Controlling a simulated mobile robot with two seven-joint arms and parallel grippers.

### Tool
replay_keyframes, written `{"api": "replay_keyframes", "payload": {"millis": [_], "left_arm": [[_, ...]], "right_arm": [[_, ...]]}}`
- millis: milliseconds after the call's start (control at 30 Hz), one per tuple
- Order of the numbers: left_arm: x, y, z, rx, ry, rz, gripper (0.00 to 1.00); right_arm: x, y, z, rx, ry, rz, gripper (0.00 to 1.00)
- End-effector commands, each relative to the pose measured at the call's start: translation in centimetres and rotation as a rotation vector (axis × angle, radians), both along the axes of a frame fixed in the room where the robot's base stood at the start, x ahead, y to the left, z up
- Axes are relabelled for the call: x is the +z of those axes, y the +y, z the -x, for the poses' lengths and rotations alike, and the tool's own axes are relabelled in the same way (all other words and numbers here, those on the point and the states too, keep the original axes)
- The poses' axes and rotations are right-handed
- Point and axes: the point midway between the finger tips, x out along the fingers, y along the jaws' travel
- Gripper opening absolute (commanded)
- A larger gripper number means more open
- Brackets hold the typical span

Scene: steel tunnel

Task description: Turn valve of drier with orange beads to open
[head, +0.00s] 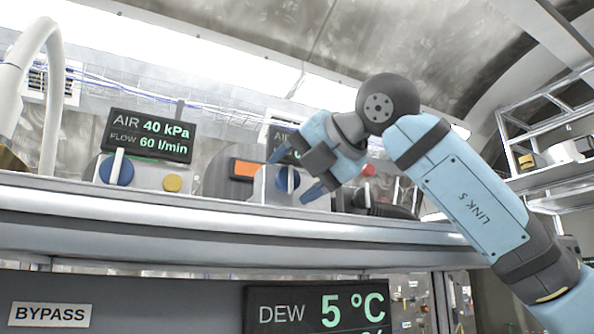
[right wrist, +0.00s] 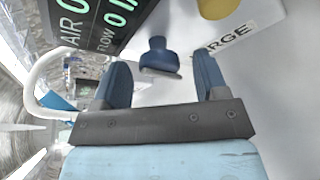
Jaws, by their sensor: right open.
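The drier with an orange window (head: 245,168) stands on the shelf in the middle of the head view; single beads cannot be made out. Its blue valve (head: 283,180) is just right of the window, partly behind my right gripper (head: 294,174). The right wrist view shows the blue valve (right wrist: 158,54) ahead of and between the two fingers of my open gripper (right wrist: 162,72). I see no contact with it. The drier's display (right wrist: 90,28) reads AIR 0 and FLOW 0 there. My left gripper is not in view.
Another drier at left has a display (head: 150,136) reading 40 kPa and 60 l/min, a blue valve (head: 117,168) and a yellow knob (head: 172,183). The shelf edge (head: 200,222) runs below. A DEW display (head: 318,308) and BYPASS label (head: 50,314) are underneath.

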Motion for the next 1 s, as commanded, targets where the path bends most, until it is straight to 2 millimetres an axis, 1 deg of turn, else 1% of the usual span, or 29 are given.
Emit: {"api": "replay_keyframes", "payload": {"millis": [67,167,200,300,667,867,1000], "left_arm": [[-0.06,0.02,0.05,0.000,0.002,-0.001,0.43],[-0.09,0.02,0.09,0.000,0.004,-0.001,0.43],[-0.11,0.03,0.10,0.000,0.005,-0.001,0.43],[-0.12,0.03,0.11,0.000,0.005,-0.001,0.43],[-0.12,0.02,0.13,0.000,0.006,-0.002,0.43],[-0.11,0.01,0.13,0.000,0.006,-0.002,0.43],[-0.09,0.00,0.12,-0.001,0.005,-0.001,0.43]], "right_arm": [[0.00,0.00,0.01,0.000,0.000,0.000,0.67],[0.00,-0.01,0.02,0.000,0.000,0.000,0.46],[0.01,-0.01,0.03,0.000,0.000,0.000,0.37],[0.00,-0.01,0.03,0.000,0.000,0.000,0.17],[0.06,0.01,0.05,-0.001,-0.020,0.047,0.17],[0.17,0.10,0.13,-0.001,-0.065,0.157,0.17],[0.23,0.17,0.15,-0.001,-0.111,0.268,0.17]]}}
